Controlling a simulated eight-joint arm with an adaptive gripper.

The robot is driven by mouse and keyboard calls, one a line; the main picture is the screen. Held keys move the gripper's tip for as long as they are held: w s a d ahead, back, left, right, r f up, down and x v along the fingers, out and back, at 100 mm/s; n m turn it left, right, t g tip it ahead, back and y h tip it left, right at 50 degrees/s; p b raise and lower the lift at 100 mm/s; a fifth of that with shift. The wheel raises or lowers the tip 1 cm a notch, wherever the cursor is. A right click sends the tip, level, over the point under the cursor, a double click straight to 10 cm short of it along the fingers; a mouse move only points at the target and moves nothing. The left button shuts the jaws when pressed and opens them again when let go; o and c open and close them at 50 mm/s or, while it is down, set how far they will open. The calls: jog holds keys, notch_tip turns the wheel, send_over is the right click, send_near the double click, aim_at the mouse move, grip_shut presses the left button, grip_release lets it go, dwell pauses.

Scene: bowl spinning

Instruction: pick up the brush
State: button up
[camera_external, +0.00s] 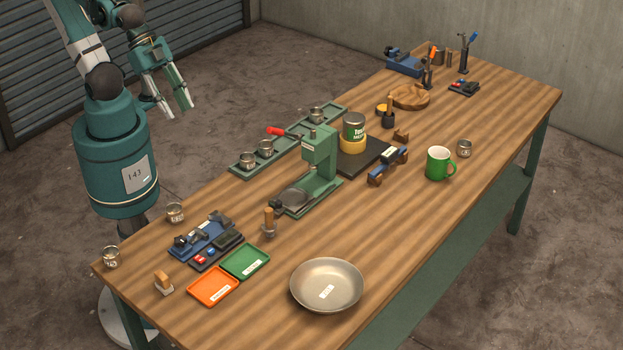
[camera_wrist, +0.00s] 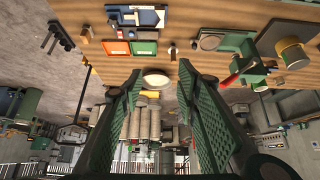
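A small wooden-topped block with a pale lower part (camera_external: 163,284), which looks like the brush, stands at the near left of the table, left of the orange tray. A small brown shape left of the orange tray in the wrist view may be the same thing. An upright tool with a wooden handle (camera_external: 269,219) stands right of the green tray; I cannot tell whether it is a brush. My gripper (camera_external: 179,112) is open and empty, raised beyond the table's far left side. In the wrist view its two fingers (camera_wrist: 160,72) are apart with nothing between them.
An orange tray (camera_external: 213,287), a green tray (camera_external: 245,261) and a metal bowl (camera_external: 327,285) lie near the front. Blue and black tool holders (camera_external: 206,238) sit behind the trays. A green press (camera_external: 318,160) stands mid-table. The wood between bowl and green mug (camera_external: 437,163) is clear.

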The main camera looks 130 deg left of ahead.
jog(key=m+g+p, duration=0.1)
jog(key=m+g, duration=0.6)
jog(key=m, duration=1)
send_over(269, 210)
jog(key=f, duration=1.9)
jog(key=shift+s+f, duration=0.25)
jog(key=shift+f, duration=0.15)
jog(key=shift+w+f, duration=0.15)
jog(key=shift+f, duration=0.25)
jog(key=shift+f, duration=1.3)
